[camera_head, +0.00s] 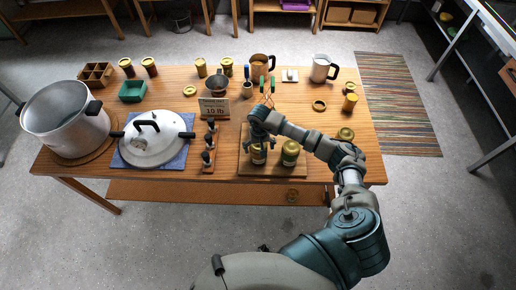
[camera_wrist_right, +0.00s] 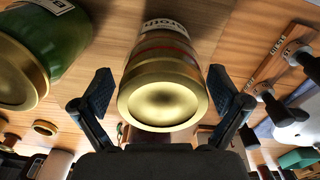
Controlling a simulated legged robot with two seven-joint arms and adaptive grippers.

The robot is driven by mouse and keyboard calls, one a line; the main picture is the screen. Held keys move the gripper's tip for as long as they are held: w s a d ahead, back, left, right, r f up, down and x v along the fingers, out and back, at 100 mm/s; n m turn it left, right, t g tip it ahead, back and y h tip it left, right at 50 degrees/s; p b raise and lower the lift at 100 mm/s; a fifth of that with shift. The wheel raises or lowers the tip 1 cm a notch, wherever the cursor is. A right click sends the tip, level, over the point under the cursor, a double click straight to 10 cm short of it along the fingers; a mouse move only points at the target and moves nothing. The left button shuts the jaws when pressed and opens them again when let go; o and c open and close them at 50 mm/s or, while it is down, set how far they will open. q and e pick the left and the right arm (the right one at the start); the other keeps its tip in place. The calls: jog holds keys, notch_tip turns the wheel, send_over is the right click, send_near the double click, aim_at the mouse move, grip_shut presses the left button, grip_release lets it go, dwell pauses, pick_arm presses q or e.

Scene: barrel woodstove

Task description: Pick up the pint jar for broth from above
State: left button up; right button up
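The pint jar for broth (camera_head: 257,157) stands on a wooden board (camera_head: 271,172) at the table's front, partly hidden by my right gripper. In the right wrist view the jar (camera_wrist_right: 163,97) has a gold lid and a pale label reading "broth". My right gripper (camera_head: 258,139) is above it, pointing down. In the right wrist view my right gripper (camera_wrist_right: 163,104) is open, one finger on each side of the lid, with gaps showing. A green jar with a gold lid (camera_head: 290,153) stands just right of it and also shows in the right wrist view (camera_wrist_right: 38,55). My left gripper is out of view.
A rack of dark-topped items (camera_head: 208,158) and a "10 lb" sign (camera_head: 214,108) are left of the board. The pot lid (camera_head: 152,146) and large pot (camera_head: 65,122) are further left. A gold lid (camera_head: 345,133) lies to the right. The right front tabletop is clear.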

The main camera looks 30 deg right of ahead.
jog(key=c, duration=1.2)
jog(key=shift+w+a+r, duration=0.1)
jog(key=shift+a+r, duration=0.05)
jog(key=shift+r, duration=0.65)
jog(key=shift+r+p, duration=0.1)
jog(key=shift+p, duration=0.2)
jog(key=shift+r+p, duration=1.3)
jog(key=shift+r, duration=1.35)
